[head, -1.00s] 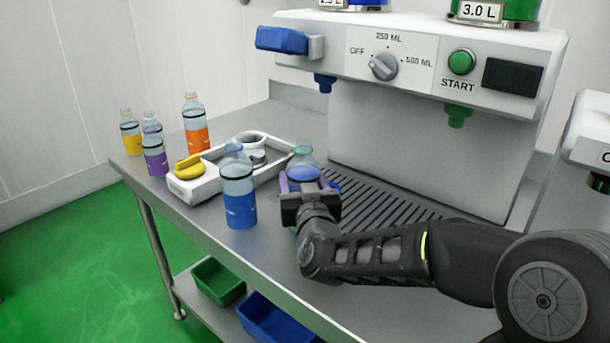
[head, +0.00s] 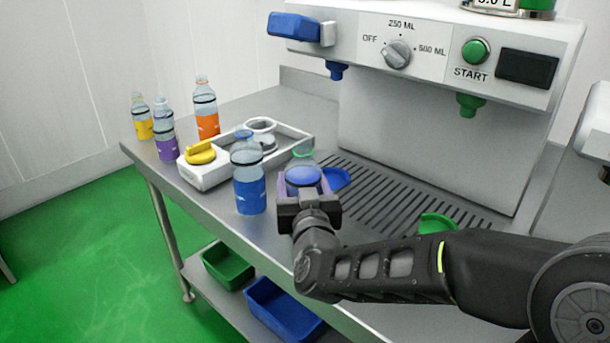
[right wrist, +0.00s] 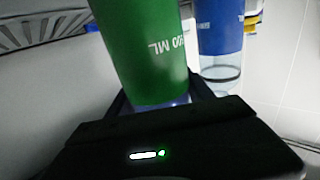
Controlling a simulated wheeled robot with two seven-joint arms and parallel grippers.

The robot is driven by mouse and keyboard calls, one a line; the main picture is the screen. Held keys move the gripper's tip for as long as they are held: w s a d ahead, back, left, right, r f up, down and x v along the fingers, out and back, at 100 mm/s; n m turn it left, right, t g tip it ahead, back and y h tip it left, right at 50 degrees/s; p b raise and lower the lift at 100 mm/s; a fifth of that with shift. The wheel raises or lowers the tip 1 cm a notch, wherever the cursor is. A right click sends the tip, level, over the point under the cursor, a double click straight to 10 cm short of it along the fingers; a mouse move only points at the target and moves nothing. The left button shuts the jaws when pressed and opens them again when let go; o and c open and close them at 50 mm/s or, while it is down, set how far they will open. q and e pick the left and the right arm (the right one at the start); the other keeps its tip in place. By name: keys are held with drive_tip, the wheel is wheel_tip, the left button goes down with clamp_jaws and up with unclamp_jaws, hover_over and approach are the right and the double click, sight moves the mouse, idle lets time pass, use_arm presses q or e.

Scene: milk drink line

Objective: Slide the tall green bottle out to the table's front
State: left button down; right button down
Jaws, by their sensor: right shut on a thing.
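The tall green bottle (right wrist: 143,45) is upright in my right gripper (head: 309,196). Its green body with white lettering fills the upper middle of the right wrist view. In the head view only its clear, green-tinted top (head: 303,156) shows behind the gripper, with a blue round patch seen at it. My right gripper is shut on the bottle, just right of the blue-labelled bottle and in front of the drip grate. Whether the bottle's base touches the table is hidden. My left gripper is not in view.
The blue-labelled bottle (head: 250,193) stands close to the left. A blue piece (head: 336,178) and a green piece (head: 437,223) lie by the grate (head: 385,203). The dispenser (head: 425,140) stands behind.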

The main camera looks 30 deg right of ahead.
drive_tip(key=shift+s+a+b, duration=0.35)
drive_tip(key=shift+a, duration=0.15)
drive_tip(key=shift+s+a+r, duration=0.1)
drive_tip(key=shift+s+a, duration=0.3)
drive_tip(key=shift+a, duration=0.05)
drive_tip(key=shift+c, duration=1.5)
unclamp_jaws()
drive_tip(key=b+v, duration=0.8)
drive_tip(key=b, duration=0.1)
